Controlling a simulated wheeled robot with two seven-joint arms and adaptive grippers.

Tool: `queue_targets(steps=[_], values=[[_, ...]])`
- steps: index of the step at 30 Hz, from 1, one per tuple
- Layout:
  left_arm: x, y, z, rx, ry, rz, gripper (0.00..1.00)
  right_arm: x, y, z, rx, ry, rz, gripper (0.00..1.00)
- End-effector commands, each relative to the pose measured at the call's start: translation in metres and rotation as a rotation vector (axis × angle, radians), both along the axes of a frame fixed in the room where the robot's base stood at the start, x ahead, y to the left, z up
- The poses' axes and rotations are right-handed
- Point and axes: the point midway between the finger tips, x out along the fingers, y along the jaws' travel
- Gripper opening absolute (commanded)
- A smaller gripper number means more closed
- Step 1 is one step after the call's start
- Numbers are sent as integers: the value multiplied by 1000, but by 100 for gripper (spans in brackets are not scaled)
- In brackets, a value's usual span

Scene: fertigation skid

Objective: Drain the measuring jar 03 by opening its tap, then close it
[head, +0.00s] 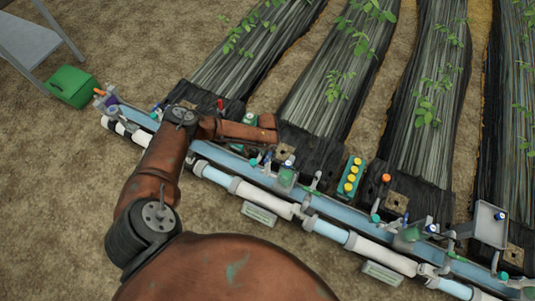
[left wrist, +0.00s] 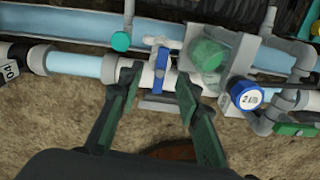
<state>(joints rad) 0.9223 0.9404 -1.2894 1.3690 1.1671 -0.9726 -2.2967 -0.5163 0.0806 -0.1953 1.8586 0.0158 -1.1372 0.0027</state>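My left gripper (left wrist: 158,82) is open, with its two green-tipped fingers apart. A blue tap handle (left wrist: 160,62) on a white valve body stands between the fingertips; I see a gap on both sides. A green see-through jar (left wrist: 208,56) stands just right of the handle, with a round blue gauge (left wrist: 243,94) in front of it. No number 03 is readable, so I cannot tell if this is jar 03. In the head view my arm reaches over the pipe rail, and my left gripper (head: 262,157) is small and partly hidden beside a green jar (head: 286,176). My right gripper is not in view.
A pipe (left wrist: 85,66) with a black collar marked 04 (left wrist: 10,70) runs at left. A teal knob (left wrist: 121,41) stands behind. In the head view are a yellow-buttoned box (head: 350,178), planted rows (head: 335,80) and a green crate (head: 71,86).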

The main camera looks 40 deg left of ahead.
Motion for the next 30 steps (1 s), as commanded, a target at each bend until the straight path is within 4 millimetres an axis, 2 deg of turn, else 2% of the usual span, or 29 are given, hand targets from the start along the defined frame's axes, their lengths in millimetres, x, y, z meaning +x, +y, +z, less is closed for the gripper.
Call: queue_targets(steps=[6,17,30], values=[[0,0,0,-1,0,100,32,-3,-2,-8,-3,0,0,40],[0,0,-1,0,1,106,32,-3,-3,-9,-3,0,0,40],[-1,0,-33,1,3,106,32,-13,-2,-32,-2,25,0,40]])
